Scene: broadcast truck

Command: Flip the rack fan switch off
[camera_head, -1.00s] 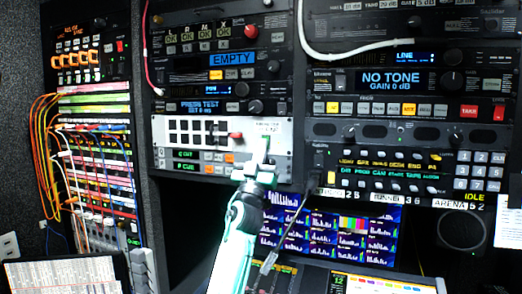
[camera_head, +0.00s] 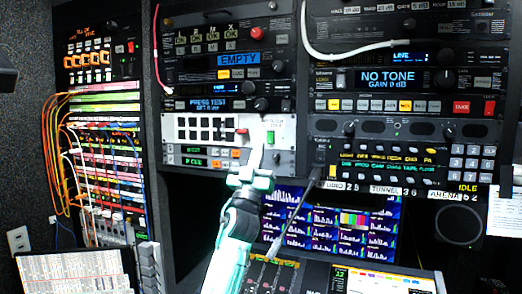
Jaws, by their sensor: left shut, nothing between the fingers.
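A white rack panel (camera_head: 180,148) holds a block of dark square buttons, a red control (camera_head: 242,131) and a small green-lit switch (camera_head: 271,137) near its right end. The small label above the green switch is too blurred to read, so I cannot confirm that it is the rack fan switch. My left gripper (camera_head: 257,156) is shut and empty. Its fingertips overlap the panel's lower edge just left of and below the green switch; whether they touch the panel is unclear. My right gripper is not in view.
A thin dark stalk or cable (camera_head: 296,215) rises just right of my left arm. A monitor (camera_head: 360,215) and a console (camera_head: 330,277) sit below. A white cable (camera_head: 345,48) crosses the upper right units. Orange cables (camera_head: 52,150) hang at the left rack.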

